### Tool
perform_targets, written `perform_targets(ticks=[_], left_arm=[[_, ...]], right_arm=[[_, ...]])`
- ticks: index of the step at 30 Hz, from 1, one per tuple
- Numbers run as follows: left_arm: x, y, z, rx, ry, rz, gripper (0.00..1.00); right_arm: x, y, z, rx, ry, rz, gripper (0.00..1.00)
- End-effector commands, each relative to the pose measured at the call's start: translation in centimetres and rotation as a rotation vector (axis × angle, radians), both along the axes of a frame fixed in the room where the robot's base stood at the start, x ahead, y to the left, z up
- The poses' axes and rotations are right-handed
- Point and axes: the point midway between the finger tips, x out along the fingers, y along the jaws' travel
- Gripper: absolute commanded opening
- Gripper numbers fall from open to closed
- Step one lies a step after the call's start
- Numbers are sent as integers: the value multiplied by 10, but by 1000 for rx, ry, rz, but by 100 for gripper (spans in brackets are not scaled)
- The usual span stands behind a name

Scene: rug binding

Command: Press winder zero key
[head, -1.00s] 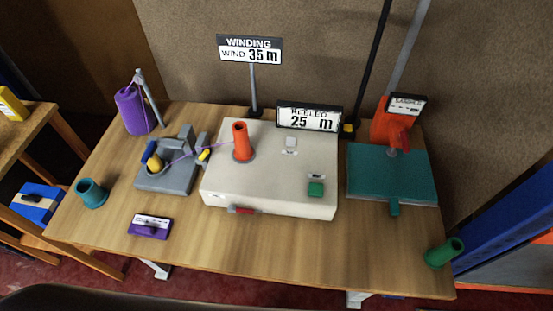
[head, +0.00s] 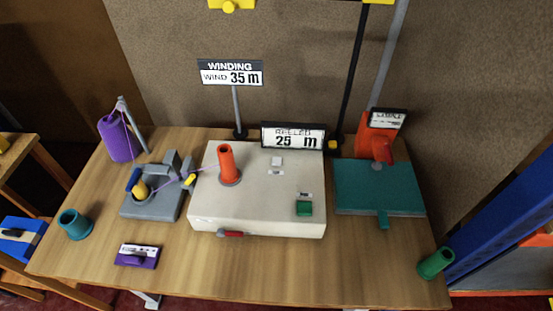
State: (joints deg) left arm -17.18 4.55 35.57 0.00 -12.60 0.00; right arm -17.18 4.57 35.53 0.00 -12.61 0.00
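The winder is a cream box (head: 240,215) on the wooden table, with an orange cone (head: 226,165) standing on its top left. A small white key (head: 277,161) sits on its top, with a label too small to read. A larger green key (head: 304,208) sits nearer the front right, also with an unreadable label. The display (head: 293,138) behind reads 25 m, apparently "REELED". A red lever (head: 231,234) is on the front edge. Neither of my grippers is in view.
A sign (head: 231,73) reads "WINDING WIND 35 m". Left are a grey tension unit (head: 150,204), purple yarn cone (head: 116,139), teal cup (head: 74,224) and purple block (head: 137,256). Right are a teal plate (head: 378,187), orange device (head: 374,138) and green tube (head: 436,262).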

Motion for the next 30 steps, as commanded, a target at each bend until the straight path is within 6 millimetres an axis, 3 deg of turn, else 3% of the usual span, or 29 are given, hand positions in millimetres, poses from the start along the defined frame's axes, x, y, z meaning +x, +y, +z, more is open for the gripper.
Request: perform_targets(ticks=[1,9,30], left_arm=[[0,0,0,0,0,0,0],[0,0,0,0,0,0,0],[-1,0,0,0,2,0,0]], right_arm=[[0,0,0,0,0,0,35],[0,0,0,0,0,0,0],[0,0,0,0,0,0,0]])
